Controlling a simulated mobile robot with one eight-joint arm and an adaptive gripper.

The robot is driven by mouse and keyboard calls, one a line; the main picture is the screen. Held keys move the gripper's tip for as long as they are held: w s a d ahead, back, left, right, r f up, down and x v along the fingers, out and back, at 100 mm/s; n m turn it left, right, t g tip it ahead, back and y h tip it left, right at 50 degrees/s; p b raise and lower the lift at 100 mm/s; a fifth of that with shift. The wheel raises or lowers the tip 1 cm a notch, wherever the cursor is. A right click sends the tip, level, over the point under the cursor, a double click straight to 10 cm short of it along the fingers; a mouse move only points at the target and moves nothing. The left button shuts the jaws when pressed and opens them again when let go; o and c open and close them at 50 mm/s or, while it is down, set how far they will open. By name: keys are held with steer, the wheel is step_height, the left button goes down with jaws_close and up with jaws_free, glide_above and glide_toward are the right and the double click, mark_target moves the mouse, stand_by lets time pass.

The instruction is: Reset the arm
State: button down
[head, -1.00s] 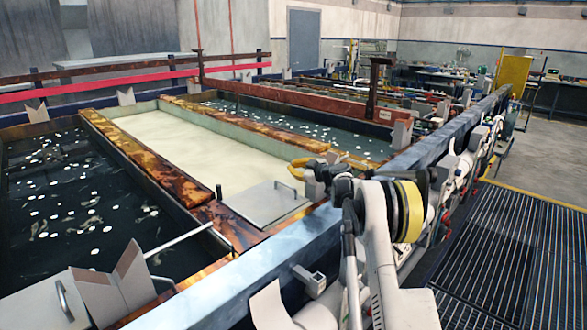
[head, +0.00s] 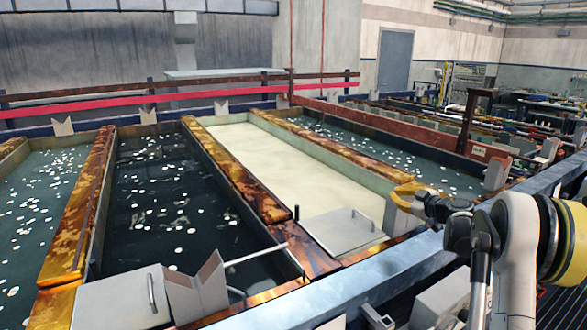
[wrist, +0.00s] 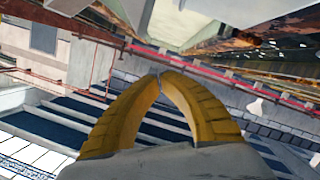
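My gripper (head: 398,192) has yellow fingers. In the head view it is at the right, at the end of my arm, above the blue rail along the tanks' near side. In the wrist view the two curved yellow fingers (wrist: 160,73) come together at their tips. Nothing shows between them, and the gripper looks shut and empty. My white arm with a yellow band fills the lower right of the head view.
Dark tanks (head: 165,208) with floating white discs lie left of a cream-coloured tank (head: 300,165). A grey lid (head: 345,228) and a left lid with handle (head: 122,300) sit at their near ends. The blue rail (head: 330,290) runs close below my arm.

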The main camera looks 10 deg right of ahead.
steer(key=s+a+r+m+t+h+b, duration=0.1)
steer(key=s+a+r+m+t+h, duration=0.2)
steer(key=r, duration=0.7)
steer(key=s+a+r+m+h, duration=0.25)
steer(key=a+r, duration=0.25)
steer(key=r, duration=0.4)
steer(key=s+a+r+m+g+h, duration=0.1)
steer(key=s+a+r+m+h, duration=0.15)
steer(key=s, duration=0.45)
steer(key=s+a+f+g+y, duration=0.1)
steer(key=s+a+f+g, duration=0.2)
steer(key=s+a+f, duration=0.4)
steer(key=s+a+f+g+y+b, duration=0.1)
steer(key=s+a+f+g, duration=0.3)
steer(key=s+a+f, duration=0.4)
steer(key=s+a+f+g+y+b, duration=0.1)
steer(key=s+a+f+g+y, duration=0.2)
steer(key=s, duration=1.5)
steer(key=a+f, duration=0.4)
steer(key=f, duration=0.4)
steer(key=shift+s+a+f, duration=0.2)
steer(key=shift+s+a, duration=0.1)
steer(key=shift+s, duration=0.1)
steer(key=shift+d, duration=0.15)
